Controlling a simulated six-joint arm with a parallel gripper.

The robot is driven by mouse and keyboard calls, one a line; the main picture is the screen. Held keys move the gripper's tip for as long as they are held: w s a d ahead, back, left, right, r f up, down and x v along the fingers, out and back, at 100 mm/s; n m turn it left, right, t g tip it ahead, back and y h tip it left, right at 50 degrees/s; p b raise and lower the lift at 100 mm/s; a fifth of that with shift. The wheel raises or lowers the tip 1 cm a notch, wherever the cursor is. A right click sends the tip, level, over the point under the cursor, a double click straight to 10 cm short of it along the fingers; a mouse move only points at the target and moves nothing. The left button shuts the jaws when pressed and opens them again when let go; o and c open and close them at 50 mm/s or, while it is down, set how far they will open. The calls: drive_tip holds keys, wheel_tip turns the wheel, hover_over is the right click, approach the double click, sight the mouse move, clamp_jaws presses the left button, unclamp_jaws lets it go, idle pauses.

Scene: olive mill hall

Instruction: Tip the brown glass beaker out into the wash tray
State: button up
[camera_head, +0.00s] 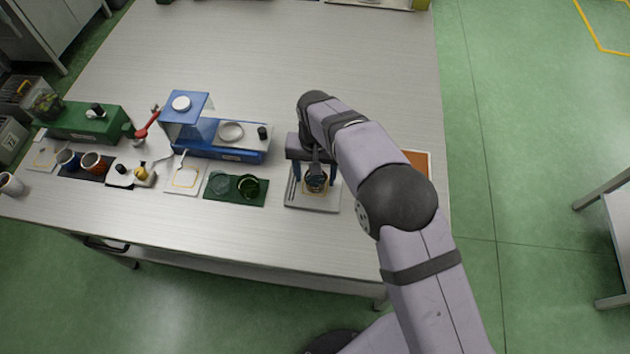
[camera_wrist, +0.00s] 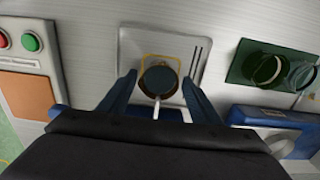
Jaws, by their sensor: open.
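A dark round vessel with a brownish rim (camera_head: 316,184) stands on a pale grey square plate (camera_head: 326,205) with a yellow outline and two dark slots. It looks like the brown glass beaker. In the wrist view the vessel (camera_wrist: 160,80) shows from above, with a pale rod-like part on its near side; its contents are unclear. My gripper (camera_head: 315,175) is open, and its blue fingers (camera_wrist: 158,88) are on either side of the vessel with gaps in the wrist view. I cannot tell which thing is the wash tray.
A green mat (camera_head: 225,200) with two glass vessels lies left of the plate. A blue machine (camera_head: 215,140) stands behind it. A panel with red and green buttons (camera_wrist: 20,55) is on the other side. The table's back (camera_head: 270,45) is clear.

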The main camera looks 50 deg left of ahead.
drive_tip(key=c, duration=0.8)
drive_tip(key=shift+r, duration=0.1)
drive_tip(key=shift+c, duration=0.2)
drive_tip(key=shift+s+d, duration=0.15)
drive_tip(key=shift+s+d+p, duration=0.65)
drive_tip(key=shift+s+d, duration=0.4)
drive_tip(key=shift+r, duration=0.1)
wheel_tip(320, 180, up, 6)
drive_tip(key=p, duration=0.4)
drive_tip(key=shift+r, duration=0.15)
